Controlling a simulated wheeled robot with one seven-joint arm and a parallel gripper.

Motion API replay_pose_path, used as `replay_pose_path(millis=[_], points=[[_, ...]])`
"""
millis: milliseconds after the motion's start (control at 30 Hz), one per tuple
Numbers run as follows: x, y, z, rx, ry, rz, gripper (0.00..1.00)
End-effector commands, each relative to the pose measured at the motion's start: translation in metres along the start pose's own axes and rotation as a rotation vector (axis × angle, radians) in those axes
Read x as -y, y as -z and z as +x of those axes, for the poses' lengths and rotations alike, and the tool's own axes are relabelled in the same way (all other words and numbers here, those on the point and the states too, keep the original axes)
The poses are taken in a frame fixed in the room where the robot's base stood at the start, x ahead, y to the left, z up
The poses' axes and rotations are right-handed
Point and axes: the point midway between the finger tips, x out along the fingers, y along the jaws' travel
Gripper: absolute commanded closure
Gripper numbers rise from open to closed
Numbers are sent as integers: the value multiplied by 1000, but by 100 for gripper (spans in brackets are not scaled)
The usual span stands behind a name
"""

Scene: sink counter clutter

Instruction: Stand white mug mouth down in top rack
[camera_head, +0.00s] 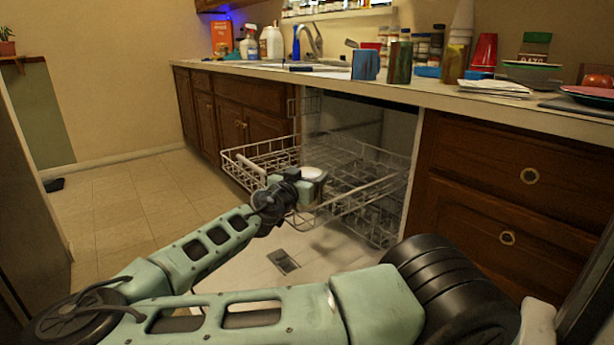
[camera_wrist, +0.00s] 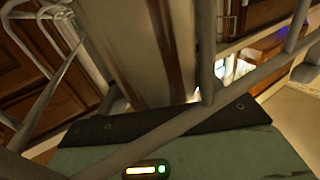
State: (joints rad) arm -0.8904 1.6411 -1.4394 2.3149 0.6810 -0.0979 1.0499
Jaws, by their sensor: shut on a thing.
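The white mug (camera_head: 314,173) is at the end of my arm in the head view, with a pale round end facing up. I cannot tell whether that end is its base or its mouth. My gripper (camera_head: 303,187) is shut on it, at the front part of the pulled-out top rack (camera_head: 243,163). In the wrist view, a pale surface with brown streaks, likely the mug (camera_wrist: 112,45), fills the space beyond my gripper's dark edge. White rack wires cross in front. Whether the mug touches the rack floor is hidden.
The lower rack (camera_head: 375,225) sits below, above the open dishwasher door (camera_head: 325,255). Wooden drawers (camera_head: 520,175) stand to the right and cabinets (camera_head: 235,118) to the left. The counter above holds a blue cup (camera_head: 365,64) and much clutter. Rack wires surround my gripper closely.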

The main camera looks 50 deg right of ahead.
Motion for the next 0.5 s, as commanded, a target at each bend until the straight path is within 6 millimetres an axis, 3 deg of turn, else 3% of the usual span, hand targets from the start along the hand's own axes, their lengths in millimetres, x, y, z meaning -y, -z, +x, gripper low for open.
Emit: replay_pose_path(millis=[500], points=[[0,-6,0,-1,0,0,62]])
